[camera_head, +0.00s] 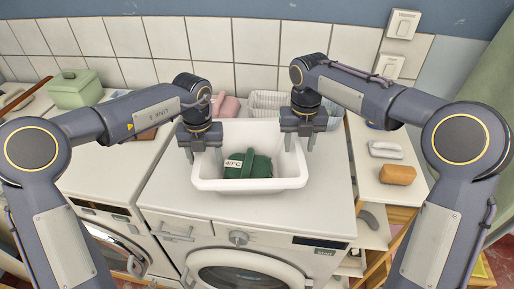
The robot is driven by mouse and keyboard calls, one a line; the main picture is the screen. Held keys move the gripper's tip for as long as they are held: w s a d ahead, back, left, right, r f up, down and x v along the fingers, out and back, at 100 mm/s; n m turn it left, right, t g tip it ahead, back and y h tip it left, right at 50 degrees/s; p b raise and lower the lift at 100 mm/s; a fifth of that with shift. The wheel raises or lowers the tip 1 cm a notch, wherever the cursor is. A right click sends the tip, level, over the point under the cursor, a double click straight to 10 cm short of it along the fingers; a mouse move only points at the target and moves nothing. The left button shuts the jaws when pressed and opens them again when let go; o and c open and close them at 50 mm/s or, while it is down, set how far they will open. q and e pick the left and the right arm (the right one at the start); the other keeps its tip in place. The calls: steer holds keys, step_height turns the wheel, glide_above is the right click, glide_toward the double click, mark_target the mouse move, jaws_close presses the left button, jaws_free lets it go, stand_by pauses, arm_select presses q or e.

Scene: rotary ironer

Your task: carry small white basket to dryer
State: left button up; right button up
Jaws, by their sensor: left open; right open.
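The small white basket (249,184) stands on top of a white front-loading machine (325,208) in the middle of the head view. A dark green item (262,166) with a white "40°C" label lies inside it. My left gripper (205,158) is open at the basket's left rear rim. My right gripper (300,145) is open at its right rear rim. Both point down, and I cannot tell whether the fingers touch the rim. I cannot tell which of the two machines is the dryer.
A second white front-loading machine (110,180) stands at the left. Behind the basket are a pink item (226,106) and a ribbed pale basket (262,102). A green lidded box (75,90) stands at the far left. A right shelf holds an orange-brown sponge-like block (397,175).

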arm_select(q)
step_height(320, 180, up, 12)
steer(key=shift+f, duration=0.1)
arm_select(e)
steer(key=shift+r, duration=0.1)
step_height(320, 180, up, 12)
stand_by(0.7)
